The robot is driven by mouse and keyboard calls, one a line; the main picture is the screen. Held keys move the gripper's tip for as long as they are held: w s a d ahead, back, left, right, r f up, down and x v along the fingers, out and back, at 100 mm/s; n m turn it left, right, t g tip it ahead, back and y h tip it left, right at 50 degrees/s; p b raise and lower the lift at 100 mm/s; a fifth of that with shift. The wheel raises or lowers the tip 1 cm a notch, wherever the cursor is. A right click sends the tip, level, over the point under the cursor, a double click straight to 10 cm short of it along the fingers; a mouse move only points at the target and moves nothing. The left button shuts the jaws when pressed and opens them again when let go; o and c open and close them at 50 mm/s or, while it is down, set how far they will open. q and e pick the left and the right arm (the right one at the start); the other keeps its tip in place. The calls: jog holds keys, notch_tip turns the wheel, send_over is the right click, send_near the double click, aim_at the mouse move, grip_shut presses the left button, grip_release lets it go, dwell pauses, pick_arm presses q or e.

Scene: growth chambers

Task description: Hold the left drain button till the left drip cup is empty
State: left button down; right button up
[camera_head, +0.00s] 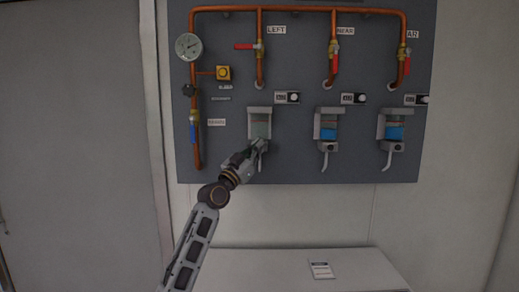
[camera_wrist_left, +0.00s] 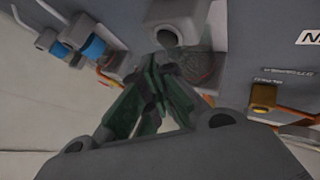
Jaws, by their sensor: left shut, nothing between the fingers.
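The left drip cup (camera_head: 260,128) hangs on the grey panel under the LEFT label. It looks clear and grey-green, with no blue liquid showing; in the left wrist view (camera_wrist_left: 198,68) it is partly behind the fingers. My left gripper (camera_head: 259,146) is shut and empty, its fingertips at the lower part of the left cup's unit. In the left wrist view the dark green fingers (camera_wrist_left: 158,85) reach up to that unit. The left drain button is hidden behind the fingers, so I cannot tell whether it is pressed. My right gripper is not in view.
The middle (camera_head: 328,132) and right (camera_head: 395,132) drip cups hold blue liquid. The left valve's red handle (camera_head: 246,47) lies sideways; the other two red handles hang down. A gauge (camera_head: 188,46) and yellow box (camera_head: 223,73) are at upper left. A white bench (camera_head: 270,268) stands below.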

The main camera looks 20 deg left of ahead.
pick_arm(q)
jog(key=s+p, duration=0.1)
jog(key=s, duration=0.1)
jog(key=s+d+p, duration=0.1)
jog(key=s, duration=0.2)
jog(key=shift+d, duration=0.2)
dwell(0.5)
jog(key=shift+w, duration=0.1)
